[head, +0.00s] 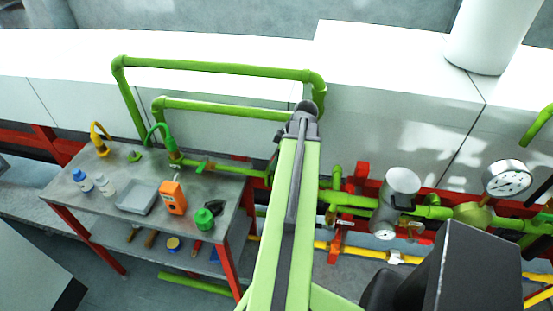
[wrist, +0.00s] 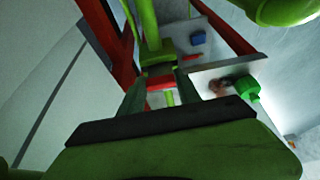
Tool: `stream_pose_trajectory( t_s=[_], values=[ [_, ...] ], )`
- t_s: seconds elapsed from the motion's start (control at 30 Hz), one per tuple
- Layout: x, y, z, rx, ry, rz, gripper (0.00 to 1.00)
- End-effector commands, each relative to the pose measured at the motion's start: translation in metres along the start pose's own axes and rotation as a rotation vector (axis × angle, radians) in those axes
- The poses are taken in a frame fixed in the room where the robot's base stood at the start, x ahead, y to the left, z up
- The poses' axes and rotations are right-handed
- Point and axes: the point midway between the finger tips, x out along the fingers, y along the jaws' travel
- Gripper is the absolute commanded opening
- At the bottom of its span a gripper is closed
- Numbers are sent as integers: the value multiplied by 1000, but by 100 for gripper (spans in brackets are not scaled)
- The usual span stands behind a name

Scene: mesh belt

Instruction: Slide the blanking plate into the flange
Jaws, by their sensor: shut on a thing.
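In the wrist view my gripper (wrist: 160,88) has its two dark fingers on either side of a small red piece (wrist: 160,82), which seems to be the blanking plate. The fingers hide much of it. A green pipe (wrist: 148,25) with a wider collar (wrist: 155,52), perhaps the flange, shows just beyond the fingertips. I cannot tell whether the red piece touches the collar or stands apart from it. In the head view my green arm hides the gripper, the plate and the flange slot.
A grey workbench (head: 105,170) at left holds bottles, a grey tray (head: 138,197), an orange device (head: 173,196) and a green canister (head: 204,218). Green pipes (head: 215,70) rise behind it. At right are a pressure gauge (head: 507,178), a white cylinder (head: 401,184) and a yellow pipe (head: 370,252).

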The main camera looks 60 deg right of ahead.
Motion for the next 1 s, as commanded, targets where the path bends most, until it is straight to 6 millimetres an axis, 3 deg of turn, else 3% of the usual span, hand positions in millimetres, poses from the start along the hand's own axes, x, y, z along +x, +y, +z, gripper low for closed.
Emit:
stream_pose_trajectory(
  t_s=[0.67,0.7,0.87,1.0],
  values=[
    [17,0,7,1,0,0,0],
    [16,0,7,1,0,0,42],
    [16,0,7,1,0,0,63],
    [16,0,7,1,0,0,65]
  ],
)
